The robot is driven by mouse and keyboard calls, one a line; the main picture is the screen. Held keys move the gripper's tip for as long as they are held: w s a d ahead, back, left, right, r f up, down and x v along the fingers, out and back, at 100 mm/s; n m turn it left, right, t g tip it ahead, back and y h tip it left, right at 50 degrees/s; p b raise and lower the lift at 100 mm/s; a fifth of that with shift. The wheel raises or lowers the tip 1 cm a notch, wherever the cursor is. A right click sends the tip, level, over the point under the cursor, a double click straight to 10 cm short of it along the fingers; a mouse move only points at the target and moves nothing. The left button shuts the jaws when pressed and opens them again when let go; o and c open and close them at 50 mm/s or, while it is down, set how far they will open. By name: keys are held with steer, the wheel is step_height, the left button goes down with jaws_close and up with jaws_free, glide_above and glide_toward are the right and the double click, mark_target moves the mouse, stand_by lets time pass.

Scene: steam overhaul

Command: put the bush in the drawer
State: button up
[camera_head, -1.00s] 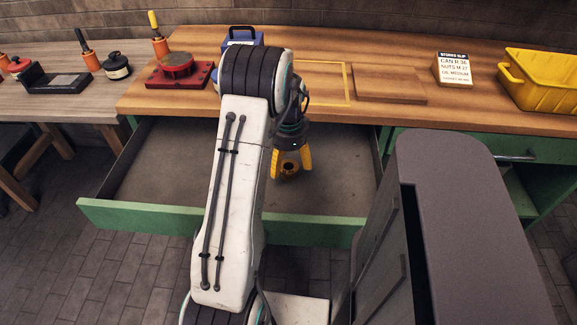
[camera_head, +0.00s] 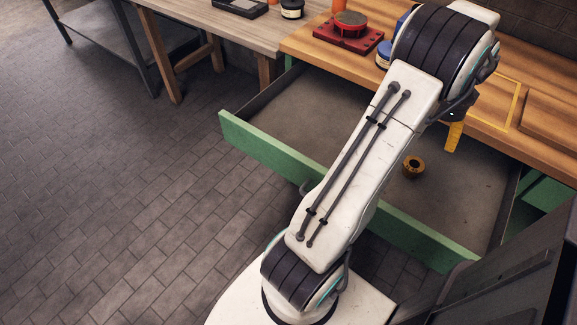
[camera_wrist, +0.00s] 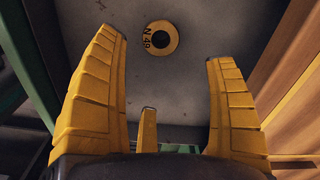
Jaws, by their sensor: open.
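The bush is a small yellow-brown ring with a dark hole (camera_head: 413,166). It rests on the grey floor of the open green drawer (camera_head: 290,160), right of my arm in the head view. In the wrist view the bush (camera_wrist: 160,39) shows its dark lettering and lies beyond my fingertips, apart from them. My gripper (camera_wrist: 165,85) has its yellow fingers spread wide with nothing between them. In the head view only one yellow finger (camera_head: 454,136) shows, above the drawer near the bench edge; the rest is hidden behind my arm.
The wooden bench top (camera_head: 480,105) runs behind the drawer, with a red fixture (camera_head: 348,32) and a yellow outlined square (camera_head: 500,100) on it. A grey wooden table (camera_head: 215,30) stands at upper left. The tiled floor (camera_head: 130,190) at left is clear.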

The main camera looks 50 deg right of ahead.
steer(key=shift+w, duration=0.1)
steer(key=w+a+r+n, duration=0.3)
steer(key=w+a+n, duration=0.1)
steer(key=w, duration=0.4)
steer(key=w+a+r+n, duration=0.2)
steer(key=w+a+n, duration=0.15)
steer(key=w, duration=0.45)
steer(key=w+a+r+n+t+h, duration=0.1)
steer(key=w+a+r+n, duration=0.1)
steer(key=w+a+n, duration=0.35)
steer(key=w+a+r+n, duration=0.1)
steer(key=w+a+n, duration=0.15)
steer(key=a, duration=0.55)
steer(key=s+a+n+t+y, duration=0.1)
steer(key=s+a+n+t, duration=0.1)
steer(key=a+n, duration=1.3)
steer(key=s+a, duration=0.1)
steer(key=a, duration=0.8)
steer(key=shift+s+a, duration=0.2)
steer(key=shift+a, duration=0.15)
